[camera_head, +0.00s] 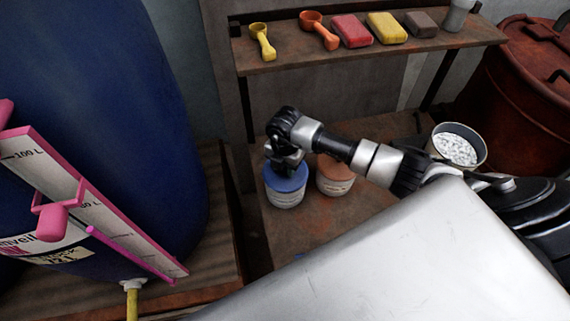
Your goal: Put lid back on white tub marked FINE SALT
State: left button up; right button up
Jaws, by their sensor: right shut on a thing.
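A white tub (286,201) stands on the lower wooden shelf, with a blue lid (288,184) at its top. My right gripper (287,166) points down over this tub and is shut on the blue lid, partly hiding it. The lid looks level over the tub; I cannot tell whether it is fully seated. A second whitish tub (335,187) with an orange-brown lid (337,166) stands just right of it. The print on both tubs is too small to read. My left gripper is not in view.
An open pail of white grains (457,150) stands at right, beside a rusty red drum (525,90). An upper shelf (290,62) holds scoops and several coloured blocks. A big blue vat (110,110) with a pink gauge (85,205) fills the left. A small blue thing (300,256) is partly hidden.

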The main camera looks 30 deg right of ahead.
jog(key=shift+f, duration=0.1)
dwell(0.8)
jog(key=o, duration=1)
jog(key=shift+o, duration=0.4)
jog(key=o, duration=0.4)
jog(key=shift+r+p, duration=3)
jog(key=shift+r, duration=0.55)
